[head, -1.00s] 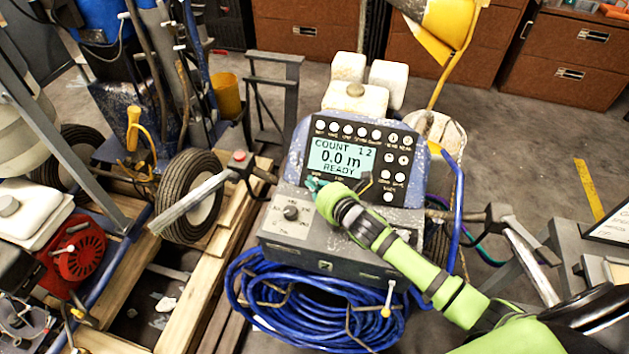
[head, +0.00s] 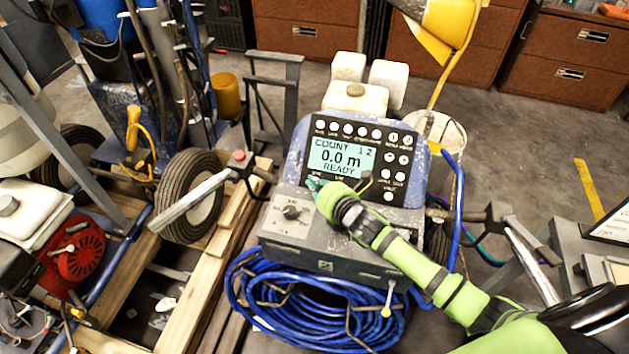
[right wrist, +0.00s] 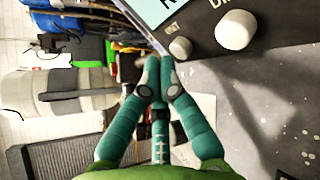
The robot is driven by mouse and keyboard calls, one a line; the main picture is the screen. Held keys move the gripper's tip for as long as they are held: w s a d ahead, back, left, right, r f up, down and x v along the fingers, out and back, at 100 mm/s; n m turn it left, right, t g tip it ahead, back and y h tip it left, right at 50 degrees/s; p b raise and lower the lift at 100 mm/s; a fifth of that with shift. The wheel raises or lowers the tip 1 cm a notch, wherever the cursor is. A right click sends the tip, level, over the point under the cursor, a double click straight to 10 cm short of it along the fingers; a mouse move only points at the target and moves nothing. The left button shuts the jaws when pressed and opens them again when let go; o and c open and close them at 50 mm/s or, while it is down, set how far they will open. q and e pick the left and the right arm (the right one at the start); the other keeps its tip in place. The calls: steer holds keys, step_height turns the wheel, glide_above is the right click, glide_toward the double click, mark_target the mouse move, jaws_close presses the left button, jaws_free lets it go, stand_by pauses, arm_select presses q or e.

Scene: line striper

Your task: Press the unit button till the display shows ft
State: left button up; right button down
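The line striper's control panel (head: 401,148) stands mid-view, with a lit display (head: 341,158) reading "COUNT 1 2", "0.0 m" and "READY". Several round white buttons run above and to the right of the display; their labels are mostly too small to read. My right gripper (head: 314,183) is at the panel's lower left, just below the display. In the right wrist view its teal fingertips (right wrist: 158,80) are together with nothing between them, beside two white buttons (right wrist: 180,47). I cannot tell whether they touch the panel. My left gripper is not in view.
A grey box with a knob (head: 291,212) sits below the panel, above a coil of blue hose (head: 262,308). A handle bar (head: 195,200) sticks out left and another (head: 530,262) right.

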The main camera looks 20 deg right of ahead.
steer(key=shift+w+d+f, duration=0.25)
steer(key=shift+w+f, duration=0.05)
steer(key=shift+f, duration=0.15)
stand_by(0.8)
steer(key=shift+r, duration=0.1)
steer(key=shift+s+a+r+p, duration=0.25)
steer(key=shift+s+r+p, duration=0.1)
steer(key=shift+r+p, duration=0.15)
steer(key=shift+s+a, duration=0.1)
steer(key=shift+s, duration=0.05)
steer(key=shift+s+a+r+p, duration=0.15)
steer(key=shift+r+p, duration=0.2)
steer(key=shift+p, duration=0.15)
steer(key=s+a+r+p, duration=0.1)
steer(key=p, duration=0.1)
steer(key=s+r+p, duration=0.1)
steer(key=r, duration=0.1)
steer(key=shift+s+a+p, duration=0.3)
steer(key=shift+a+p, duration=0.05)
steer(key=shift+p, duration=0.05)
steer(key=shift+f, duration=0.1)
stand_by(1.1)
